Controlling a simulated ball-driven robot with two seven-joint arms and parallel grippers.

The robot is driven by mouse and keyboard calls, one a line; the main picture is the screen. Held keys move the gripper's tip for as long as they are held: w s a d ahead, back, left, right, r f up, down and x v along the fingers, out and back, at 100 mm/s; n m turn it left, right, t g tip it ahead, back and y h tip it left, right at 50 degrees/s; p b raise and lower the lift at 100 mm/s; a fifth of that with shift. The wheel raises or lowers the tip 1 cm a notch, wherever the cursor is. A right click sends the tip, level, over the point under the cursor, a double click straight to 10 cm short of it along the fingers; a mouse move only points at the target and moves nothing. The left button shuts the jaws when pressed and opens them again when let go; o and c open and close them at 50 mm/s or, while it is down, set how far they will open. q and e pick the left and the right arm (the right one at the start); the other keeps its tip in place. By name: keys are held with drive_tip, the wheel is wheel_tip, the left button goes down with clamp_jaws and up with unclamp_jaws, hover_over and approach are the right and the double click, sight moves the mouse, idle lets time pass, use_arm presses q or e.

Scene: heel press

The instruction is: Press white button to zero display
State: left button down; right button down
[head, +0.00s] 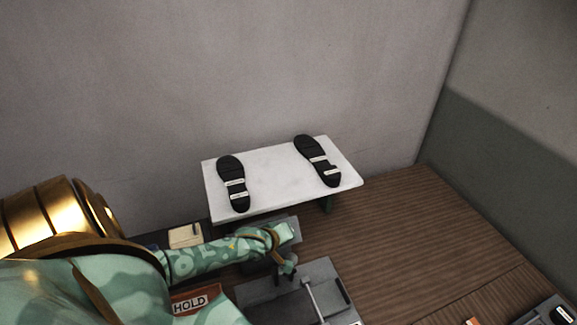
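I cannot make out a white button or a display. My arm covers part of the area beside the machine. My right gripper is not in view.
A white table (270,165) stands against the wall, with two dark shoe soles (233,184) (318,161) on it. A cream box (185,235) and an orange HOLD label (190,303) are near my arm. A dark device (555,314) is at lower right. The wooden floor on the right is largely clear.

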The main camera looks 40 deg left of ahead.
use_arm(q)
drive_tip(key=shift+w+a+f, duration=0.1)
drive_tip(key=shift+w+a+f, duration=0.1)
drive_tip(key=shift+a+f, duration=0.05)
drive_tip(key=shift+a, duration=0.05)
idle(0.6)
drive_tip(key=shift+a+f+b, duration=0.3)
drive_tip(key=shift+a, duration=0.15)
idle(1.1)
drive_tip(key=shift+d+r+p, duration=0.15)
drive_tip(key=shift+r+p, duration=0.1)
drive_tip(key=shift+p, duration=0.5)
